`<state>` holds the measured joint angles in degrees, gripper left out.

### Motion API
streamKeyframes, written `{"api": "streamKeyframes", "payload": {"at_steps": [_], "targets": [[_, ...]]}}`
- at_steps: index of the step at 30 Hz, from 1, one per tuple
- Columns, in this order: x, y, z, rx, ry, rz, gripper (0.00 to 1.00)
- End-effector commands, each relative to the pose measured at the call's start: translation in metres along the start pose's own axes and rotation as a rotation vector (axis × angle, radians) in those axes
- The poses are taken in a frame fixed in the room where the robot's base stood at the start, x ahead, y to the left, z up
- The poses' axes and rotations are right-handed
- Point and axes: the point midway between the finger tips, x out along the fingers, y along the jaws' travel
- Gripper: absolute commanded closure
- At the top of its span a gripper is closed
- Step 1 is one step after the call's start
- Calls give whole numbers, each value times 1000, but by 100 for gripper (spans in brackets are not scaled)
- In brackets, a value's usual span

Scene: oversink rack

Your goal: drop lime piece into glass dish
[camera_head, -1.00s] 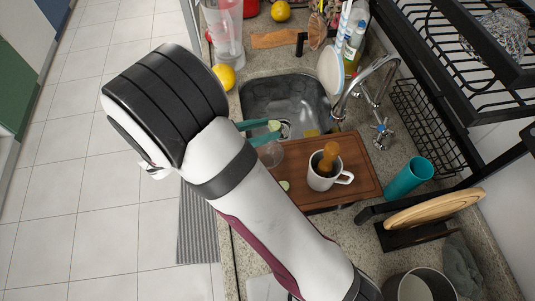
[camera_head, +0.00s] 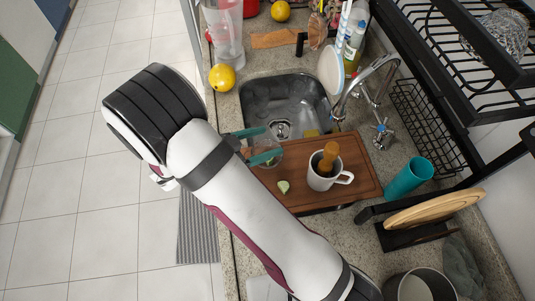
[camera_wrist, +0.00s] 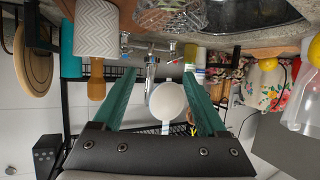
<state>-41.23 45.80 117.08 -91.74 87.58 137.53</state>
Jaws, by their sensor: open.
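A pale green lime piece (camera_head: 284,187) lies on the wooden cutting board (camera_head: 335,200), left of the white mug. The clear glass dish (camera_head: 268,155) stands at the board's upper left, partly hidden by my gripper. A small greenish spot shows in or through the dish; I cannot tell for certain whether it is lime. My gripper (camera_head: 263,146) has its teal fingers apart, over the dish from this angle. In the wrist view, the open gripper (camera_wrist: 163,88) has nothing between its fingertips, and the dish (camera_wrist: 165,16) shows at the top edge.
A white mug (camera_head: 318,183) with a wooden-handled tool stands on the board. The sink (camera_head: 285,95) and tap (camera_head: 375,70) lie beyond.

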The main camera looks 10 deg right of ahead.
Motion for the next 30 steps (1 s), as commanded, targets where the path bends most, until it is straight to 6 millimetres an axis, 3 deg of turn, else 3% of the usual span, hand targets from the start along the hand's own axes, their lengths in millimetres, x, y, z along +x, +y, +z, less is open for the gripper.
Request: {"api": "streamKeyframes", "payload": {"at_steps": [4,7,15,19,24,30], "targets": [[-3,0,0,1,0,-1,25],[-20,-1,0,1,0,-5,25],[-107,-1,1,2,-3,-5,25],[-138,0,0,1,-2,-3,25],[-156,0,0,0,-1,0,25],[-158,0,0,0,0,1,25]]}}
